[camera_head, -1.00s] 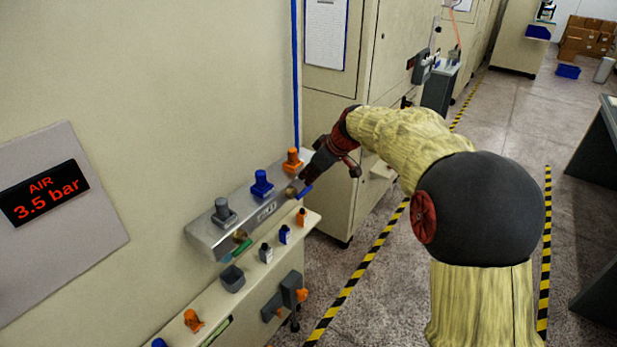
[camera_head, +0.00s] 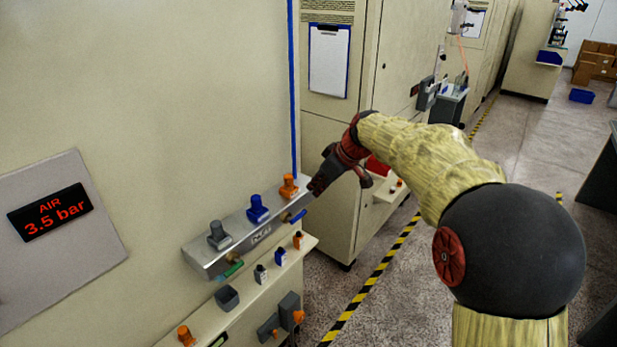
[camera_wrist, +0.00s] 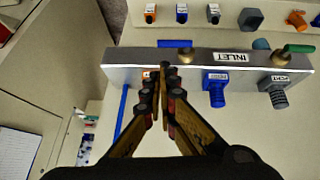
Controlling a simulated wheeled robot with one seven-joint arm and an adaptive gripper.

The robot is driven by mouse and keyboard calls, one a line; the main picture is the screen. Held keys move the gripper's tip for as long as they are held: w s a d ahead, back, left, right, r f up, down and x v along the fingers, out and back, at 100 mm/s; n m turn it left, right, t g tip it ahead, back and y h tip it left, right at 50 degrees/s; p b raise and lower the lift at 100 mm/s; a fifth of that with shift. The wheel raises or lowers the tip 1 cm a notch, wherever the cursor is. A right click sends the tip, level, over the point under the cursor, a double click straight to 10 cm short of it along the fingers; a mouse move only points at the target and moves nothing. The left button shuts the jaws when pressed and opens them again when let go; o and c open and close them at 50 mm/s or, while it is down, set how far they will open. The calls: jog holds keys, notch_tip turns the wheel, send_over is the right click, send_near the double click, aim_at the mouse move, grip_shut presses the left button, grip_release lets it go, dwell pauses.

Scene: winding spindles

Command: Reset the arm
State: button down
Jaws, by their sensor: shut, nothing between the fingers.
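My gripper (camera_head: 318,186) is shut and empty, its dark fingers together in front of the right end of the metal manifold block (camera_head: 203,254). In the wrist view my gripper (camera_wrist: 164,72) points at the block (camera_wrist: 120,56) near its end, with the fingertips overlapping its face. The block carries an orange fitting (camera_head: 288,187), a blue fitting (camera_head: 257,210) and a grey fitting (camera_head: 219,237). A blue lever handle (camera_head: 298,216) sticks out near the right end, and a green lever handle (camera_head: 233,268) sits near the left end. The wrist view hides the orange fitting behind the fingers.
A ledge (camera_head: 262,297) below holds small orange, blue and grey parts. A panel reading "AIR 3.5 bar" (camera_head: 50,212) is on the left wall. A tall cabinet (camera_head: 335,140) stands behind my arm. The floor (camera_head: 410,290) at right has striped tape.

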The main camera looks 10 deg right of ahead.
jog(key=s+d+f+m+g+h, duration=0.1)
jog(key=s+f+m+g, duration=0.1)
jog(key=s+f+m, duration=0.5)
jog(key=s+a+r+t+h, duration=0.1)
jog(key=s, duration=1.5)
jog(key=s+a+r+h+b, duration=0.1)
jog(key=s+r, duration=0.1)
jog(key=s, duration=1.5)
jog(key=shift+s+r+m+t+h+b, duration=0.3)
jog(key=shift+m+t, duration=0.1)
